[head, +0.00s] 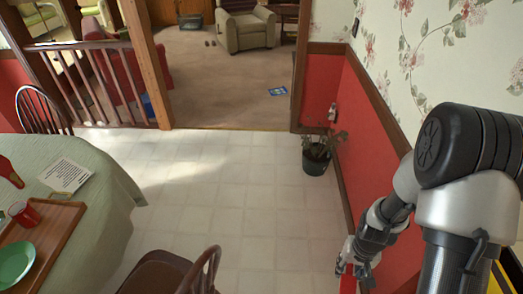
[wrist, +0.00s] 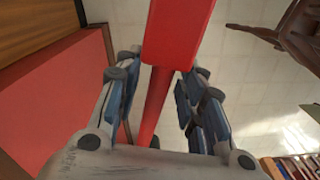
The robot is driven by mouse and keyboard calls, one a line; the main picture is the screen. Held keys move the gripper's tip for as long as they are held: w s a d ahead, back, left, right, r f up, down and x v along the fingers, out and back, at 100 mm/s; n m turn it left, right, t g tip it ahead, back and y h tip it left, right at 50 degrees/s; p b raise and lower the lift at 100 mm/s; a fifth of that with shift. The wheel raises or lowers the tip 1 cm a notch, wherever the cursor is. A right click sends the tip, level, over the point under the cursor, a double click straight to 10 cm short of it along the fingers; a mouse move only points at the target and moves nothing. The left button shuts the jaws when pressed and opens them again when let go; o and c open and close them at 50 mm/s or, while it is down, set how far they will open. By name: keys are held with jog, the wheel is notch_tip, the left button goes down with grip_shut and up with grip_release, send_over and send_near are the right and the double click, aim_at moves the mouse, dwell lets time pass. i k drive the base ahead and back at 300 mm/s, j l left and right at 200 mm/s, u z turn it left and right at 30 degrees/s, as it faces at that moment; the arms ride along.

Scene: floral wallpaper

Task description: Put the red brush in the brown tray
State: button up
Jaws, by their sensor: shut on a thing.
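The red brush (wrist: 182,28) is between the fingers of my gripper (wrist: 157,72) in the wrist view, with its handle running down between them and its wide end beyond the fingertips. In the head view my gripper (head: 358,265) is at the lower right, beside the red wall panel, and a bit of red shows at it. The brown tray (head: 52,232) lies on the table at the lower left, far from my gripper. It holds a red cup (head: 24,214) and a green bowl (head: 14,264). The tray's left part is cut off by the frame.
The table (head: 110,205) has a pale green cloth, a printed sheet (head: 66,177) and a red object (head: 10,172) at the edge. A wooden chair (head: 165,272) stands at its right. A potted plant (head: 317,158) stands by the wall. The tiled floor (head: 235,195) between is clear.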

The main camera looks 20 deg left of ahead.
aim_at(49, 244)
jog(key=i+j+u, duration=0.15)
jog(key=i+u, duration=0.2)
jog(key=i, duration=0.2)
jog(key=i+u, duration=0.35)
jog(key=i, duration=0.2)
jog(key=i+l+u, duration=0.15)
jog(key=i+u, duration=0.2)
jog(key=i, duration=0.2)
jog(key=i+j+u, duration=0.15)
jog(key=i+u, duration=0.6)
jog(key=u, duration=0.15)
jog(key=i+u, duration=0.45)
jog(key=i+l+u, duration=0.3)
jog(key=u, duration=0.15)
jog(key=i+j+u, duration=0.15)
jog(key=i+u, duration=0.45)
jog(key=u, duration=0.2)
jog(key=i+u, duration=0.45)
jog(key=i+l+u, duration=0.15)
jog(key=u, duration=0.25)
